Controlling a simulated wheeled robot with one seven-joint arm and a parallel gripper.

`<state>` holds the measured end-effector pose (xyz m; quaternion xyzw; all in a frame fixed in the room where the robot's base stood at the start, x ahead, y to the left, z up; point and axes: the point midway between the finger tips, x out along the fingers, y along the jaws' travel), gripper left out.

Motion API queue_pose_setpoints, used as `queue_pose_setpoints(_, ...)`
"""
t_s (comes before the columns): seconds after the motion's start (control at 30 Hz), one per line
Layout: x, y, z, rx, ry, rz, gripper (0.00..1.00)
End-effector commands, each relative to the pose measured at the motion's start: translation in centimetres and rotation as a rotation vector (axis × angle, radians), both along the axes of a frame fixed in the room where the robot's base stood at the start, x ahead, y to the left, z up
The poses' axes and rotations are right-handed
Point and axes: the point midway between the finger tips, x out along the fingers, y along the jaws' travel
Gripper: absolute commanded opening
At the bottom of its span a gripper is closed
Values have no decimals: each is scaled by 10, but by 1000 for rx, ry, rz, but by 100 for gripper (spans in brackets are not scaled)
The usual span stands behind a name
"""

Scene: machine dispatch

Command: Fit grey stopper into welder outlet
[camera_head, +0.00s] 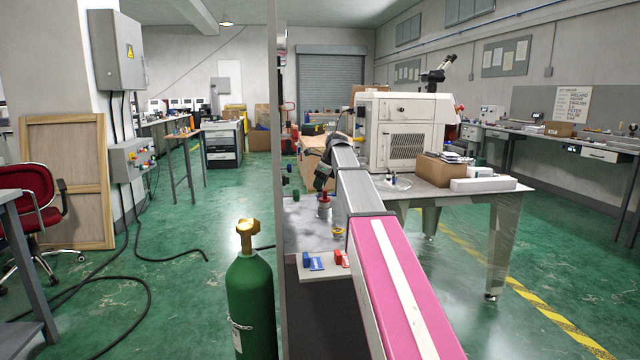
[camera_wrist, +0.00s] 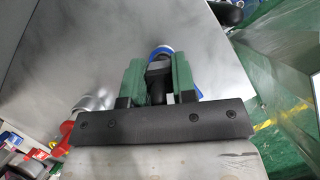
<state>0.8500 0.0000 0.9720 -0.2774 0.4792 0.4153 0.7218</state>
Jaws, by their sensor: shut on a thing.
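In the wrist view, my gripper (camera_wrist: 157,78) has green fingers shut on a dark grey piece, which I take as the grey stopper (camera_wrist: 158,70). A blue ring with a pale top (camera_wrist: 165,51) shows just beyond the fingertips, partly hidden behind them. I cannot tell whether the ring touches the stopper or is part of it. In the head view my arm reaches forward along the bench and hides most of the gripper and stopper. The welder outlet cannot be clearly made out in either view.
A grey post (camera_head: 278,120) and a green gas cylinder (camera_head: 250,300) stand left. A white machine (camera_head: 405,130) and carton (camera_head: 440,170) stand right.

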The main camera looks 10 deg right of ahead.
Motion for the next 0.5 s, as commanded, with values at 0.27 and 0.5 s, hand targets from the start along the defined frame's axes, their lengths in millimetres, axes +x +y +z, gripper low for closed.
queue_pose_setpoints(0.27,0,0,-5,0,0,0,0)
queue_pose_setpoints(0.5,0,0,-10,0,0,0,0)
